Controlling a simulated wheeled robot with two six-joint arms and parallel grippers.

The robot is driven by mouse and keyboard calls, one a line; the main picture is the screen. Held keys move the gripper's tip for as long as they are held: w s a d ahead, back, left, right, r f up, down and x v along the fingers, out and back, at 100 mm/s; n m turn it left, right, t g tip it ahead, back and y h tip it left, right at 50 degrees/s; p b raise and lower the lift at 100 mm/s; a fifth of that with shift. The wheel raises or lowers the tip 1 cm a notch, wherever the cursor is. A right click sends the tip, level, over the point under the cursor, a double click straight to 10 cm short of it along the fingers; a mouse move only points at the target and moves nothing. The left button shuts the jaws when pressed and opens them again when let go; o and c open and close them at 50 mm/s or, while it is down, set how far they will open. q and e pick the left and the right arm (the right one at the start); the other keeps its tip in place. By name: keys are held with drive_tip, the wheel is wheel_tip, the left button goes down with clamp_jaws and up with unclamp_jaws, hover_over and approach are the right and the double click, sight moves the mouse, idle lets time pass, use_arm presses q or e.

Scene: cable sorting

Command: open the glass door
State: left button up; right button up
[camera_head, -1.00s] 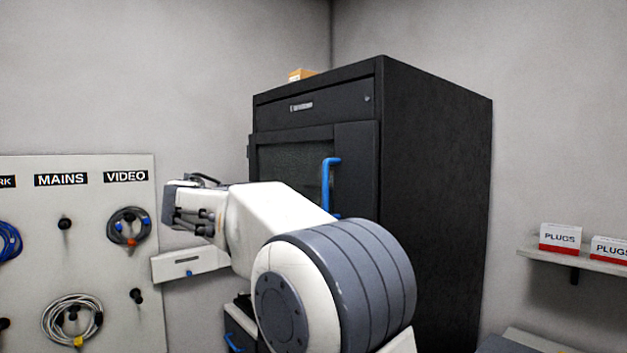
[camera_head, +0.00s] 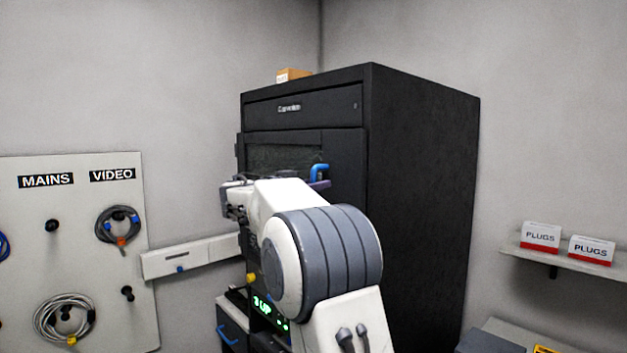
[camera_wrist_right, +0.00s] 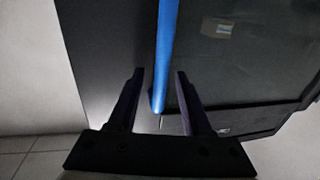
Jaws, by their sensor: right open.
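The glass door (camera_head: 278,157) is on the front of the black cabinet and looks shut. Its blue handle (camera_head: 320,172) shows only at the top in the head view; my right arm hides the rest. In the right wrist view the handle (camera_wrist_right: 163,45) runs down between the two fingers of my open right gripper (camera_wrist_right: 159,72), apparently without contact on either side. The dark glass (camera_wrist_right: 250,50) lies to the right of the handle there. In the head view most of this gripper is hidden; a purple finger tip (camera_head: 320,185) shows beside the handle. My left gripper is out of view.
The black cabinet (camera_head: 425,200) stands in the corner, with a small box (camera_head: 293,75) on top. A pegboard (camera_head: 90,260) with hung cables is at left. A shelf (camera_head: 565,255) with plug boxes is at right. Green-lit equipment (camera_head: 262,305) shows below my arm.

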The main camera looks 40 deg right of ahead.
clamp_jaws()
idle(1.4)
